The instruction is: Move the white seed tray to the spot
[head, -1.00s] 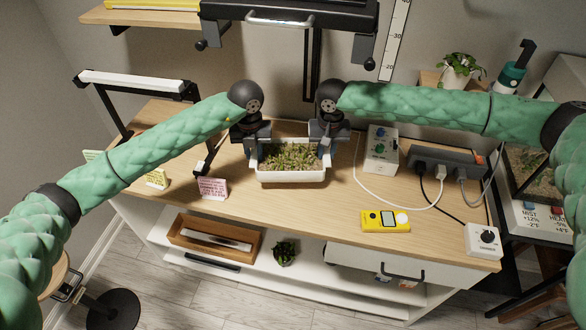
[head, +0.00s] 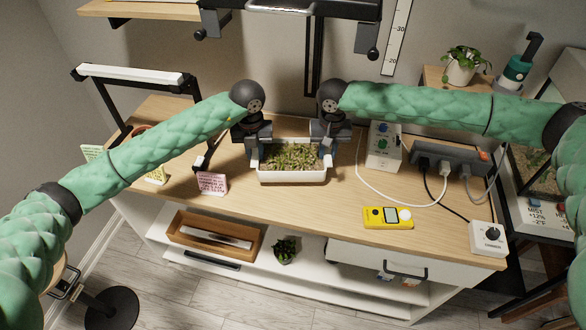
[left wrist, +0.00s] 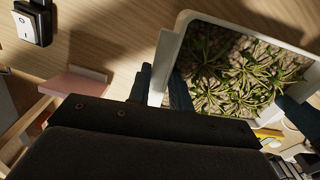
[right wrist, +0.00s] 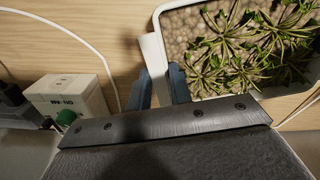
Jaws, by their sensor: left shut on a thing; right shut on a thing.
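The white seed tray (head: 291,176) holds pebbles and several green plants. It is at the middle of the wooden bench top in the head view. My left gripper (head: 252,153) is shut on the tray's left end, and my right gripper (head: 331,152) is shut on its right end. In the left wrist view the tray's white rim (left wrist: 166,62) sits between the fingers. In the right wrist view the end lip (right wrist: 151,58) sits between the fingers. I cannot tell whether the tray's base touches the bench. No marked spot is clearly visible.
A pink card (head: 212,183) stands to the left. The bench front centre (head: 300,208) is clear.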

